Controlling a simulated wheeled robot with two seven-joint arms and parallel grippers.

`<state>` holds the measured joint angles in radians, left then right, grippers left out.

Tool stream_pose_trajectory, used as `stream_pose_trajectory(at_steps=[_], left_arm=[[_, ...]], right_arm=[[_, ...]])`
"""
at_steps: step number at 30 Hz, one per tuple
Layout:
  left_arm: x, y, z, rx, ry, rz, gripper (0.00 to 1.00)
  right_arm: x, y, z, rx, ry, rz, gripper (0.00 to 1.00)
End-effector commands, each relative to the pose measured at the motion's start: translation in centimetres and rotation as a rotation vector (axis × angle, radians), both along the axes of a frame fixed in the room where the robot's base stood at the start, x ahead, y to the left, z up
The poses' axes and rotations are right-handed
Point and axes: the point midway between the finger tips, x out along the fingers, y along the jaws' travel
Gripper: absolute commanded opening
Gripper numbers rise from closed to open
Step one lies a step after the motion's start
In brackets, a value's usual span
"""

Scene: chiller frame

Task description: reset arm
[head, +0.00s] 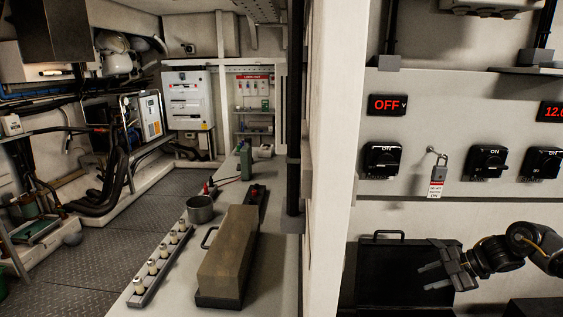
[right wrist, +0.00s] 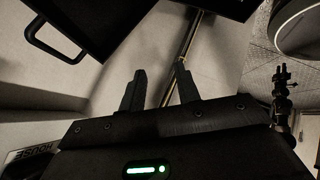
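My right gripper (head: 426,277) reaches in from the right edge of the head view, with its fingers pointing left. It is in front of a black case (head: 378,268) with a handle and below the switch panel (head: 405,185). In the right wrist view its two dark fingers (right wrist: 158,88) stand apart with nothing held between them. A pale pipe shows beyond the fingers there. My left gripper is in neither view.
The panel carries black rotary switches (head: 381,161), a padlock (head: 440,167) with a red and white tag, and a red OFF display (head: 387,104). A white post (head: 335,140) divides the panel from a bench (head: 271,270) with a long brown block (head: 229,250).

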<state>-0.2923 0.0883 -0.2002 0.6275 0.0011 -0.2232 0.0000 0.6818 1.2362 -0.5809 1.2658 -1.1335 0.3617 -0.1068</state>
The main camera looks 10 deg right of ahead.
Motion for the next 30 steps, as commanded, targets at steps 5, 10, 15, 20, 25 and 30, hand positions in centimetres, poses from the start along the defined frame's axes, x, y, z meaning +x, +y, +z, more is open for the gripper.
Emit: stream_pose_trajectory(at_steps=[5, 10, 15, 20, 25, 30], left_arm=[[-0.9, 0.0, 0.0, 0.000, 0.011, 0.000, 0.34], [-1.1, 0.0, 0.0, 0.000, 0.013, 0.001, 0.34], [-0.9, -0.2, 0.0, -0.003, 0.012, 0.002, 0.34], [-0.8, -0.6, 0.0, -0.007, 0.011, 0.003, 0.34], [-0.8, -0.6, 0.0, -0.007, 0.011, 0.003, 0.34], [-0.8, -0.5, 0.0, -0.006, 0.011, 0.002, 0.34]], right_arm=[[1.1, 5.6, -5.5, -0.054, -0.011, 0.035, 0.32], [1.1, 14.9, -12.1, -0.087, -0.056, 0.021, 0.32], [-3.0, 26.7, -16.7, -0.038, -0.080, -0.212, 0.32], [-9.7, 30.9, -17.0, 0.037, 0.042, -0.583, 0.32], [-16.2, 31.2, -16.7, 0.082, 0.221, -0.875, 0.32], [-21.9, 30.8, -16.4, 0.102, 0.389, -1.078, 0.32]])
